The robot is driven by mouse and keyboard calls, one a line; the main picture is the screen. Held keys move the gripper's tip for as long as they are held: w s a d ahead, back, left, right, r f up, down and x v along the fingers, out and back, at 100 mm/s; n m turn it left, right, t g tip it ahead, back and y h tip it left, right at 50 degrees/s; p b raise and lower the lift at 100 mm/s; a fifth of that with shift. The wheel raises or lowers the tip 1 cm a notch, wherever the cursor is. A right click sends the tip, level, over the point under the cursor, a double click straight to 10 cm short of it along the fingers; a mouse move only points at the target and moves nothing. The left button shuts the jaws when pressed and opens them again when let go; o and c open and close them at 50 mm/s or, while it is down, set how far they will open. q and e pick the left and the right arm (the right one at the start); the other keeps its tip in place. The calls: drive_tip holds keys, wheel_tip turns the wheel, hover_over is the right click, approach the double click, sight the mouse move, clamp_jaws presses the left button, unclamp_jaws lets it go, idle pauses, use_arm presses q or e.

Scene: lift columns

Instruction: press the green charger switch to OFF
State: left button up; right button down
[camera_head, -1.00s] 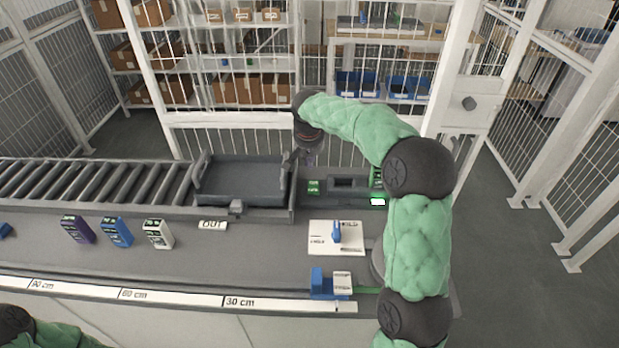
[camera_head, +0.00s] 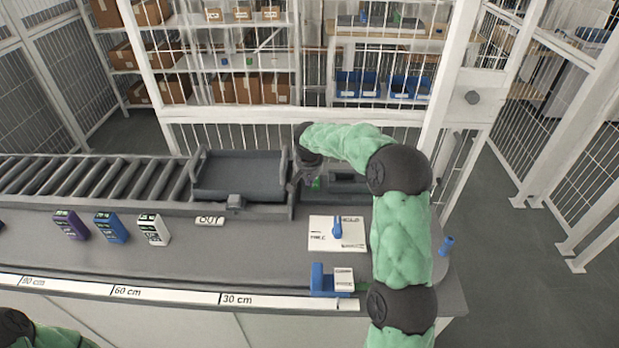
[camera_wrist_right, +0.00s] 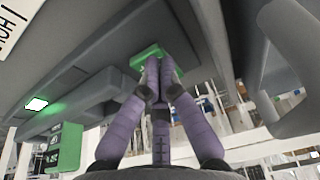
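The green switch (camera_head: 316,184) shows in the head view on the grey console right of the tray, partly covered by my right gripper. In the right wrist view a green block (camera_wrist_right: 148,54), which appears to be this switch, lies at my fingertips. My right gripper (camera_head: 303,184) points down at its left side. In the right wrist view its purple fingers (camera_wrist_right: 160,72) are together at the tips, with nothing seen between them. They are at or against the block; contact and the switch's position cannot be told. My left gripper is out of view.
A grey tray (camera_head: 240,203) stands left of my right gripper. In the right wrist view a green box (camera_wrist_right: 66,148) and a lit panel (camera_wrist_right: 37,104) are left of the fingers. A white plate with a blue lever (camera_head: 337,228) lies in front of the console.

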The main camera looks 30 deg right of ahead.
idle(0.3)
drive_tip(key=shift+s+a+f, duration=0.1)
drive_tip(key=shift+s+f, duration=0.05)
drive_tip(key=shift+f, duration=0.4)
drive_tip(key=shift+r, duration=0.25)
drive_tip(key=shift+r+p, duration=0.35)
drive_tip(key=shift+r, duration=0.3)
